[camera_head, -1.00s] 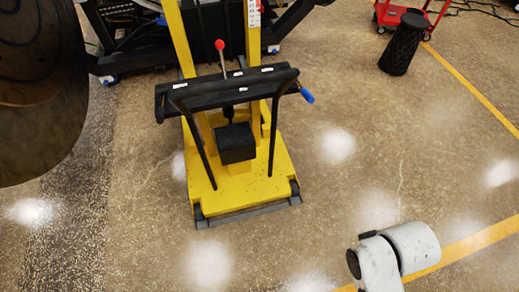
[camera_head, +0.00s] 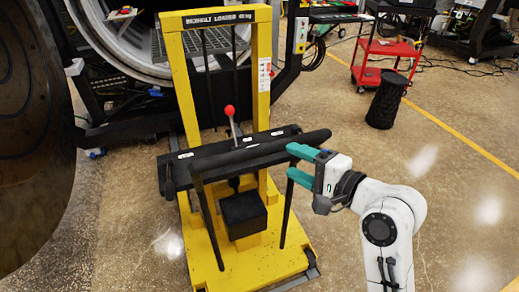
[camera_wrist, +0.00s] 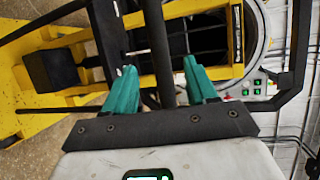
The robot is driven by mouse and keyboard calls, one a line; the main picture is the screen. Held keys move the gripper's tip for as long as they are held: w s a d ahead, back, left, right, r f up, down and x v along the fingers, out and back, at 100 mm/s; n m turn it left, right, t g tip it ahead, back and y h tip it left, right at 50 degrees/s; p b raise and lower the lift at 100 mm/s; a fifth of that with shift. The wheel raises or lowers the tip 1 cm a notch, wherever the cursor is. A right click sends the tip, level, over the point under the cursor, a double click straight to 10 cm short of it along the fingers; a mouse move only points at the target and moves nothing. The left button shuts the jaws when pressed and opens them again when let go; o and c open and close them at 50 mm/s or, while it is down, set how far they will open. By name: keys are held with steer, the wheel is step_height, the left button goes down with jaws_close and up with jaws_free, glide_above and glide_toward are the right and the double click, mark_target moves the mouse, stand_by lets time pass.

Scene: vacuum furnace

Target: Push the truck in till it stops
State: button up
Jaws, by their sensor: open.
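The yellow truck (camera_head: 228,266) stands on the floor in front of the furnace, with a tall yellow mast, a red-knobbed lever (camera_head: 230,112) and a black box (camera_head: 243,214) on its base. Its black push bar (camera_head: 228,158) runs across the near side. My gripper (camera_head: 290,162) is at the right end of this bar with its teal fingers apart. In the wrist view a dark bar (camera_wrist: 158,45) passes between the open fingers (camera_wrist: 160,66). I cannot tell whether either finger touches it. The truck's yellow frame (camera_wrist: 30,90) also shows there.
The round furnace mouth (camera_head: 128,50) opens behind the mast, with a grate (camera_head: 196,42) showing through it. A large dark round door (camera_head: 35,150) fills the left. A red cart (camera_head: 378,75) and a black bin (camera_head: 386,100) stand at back right.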

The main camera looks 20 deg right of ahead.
mark_target(272, 152)
steer(key=x, duration=0.9)
steer(key=shift+w+a+f+p, duration=0.2)
steer(key=shift+w+p, duration=0.05)
steer(key=shift+p, duration=0.1)
steer(key=shift+c, duration=0.3)
jaws_close()
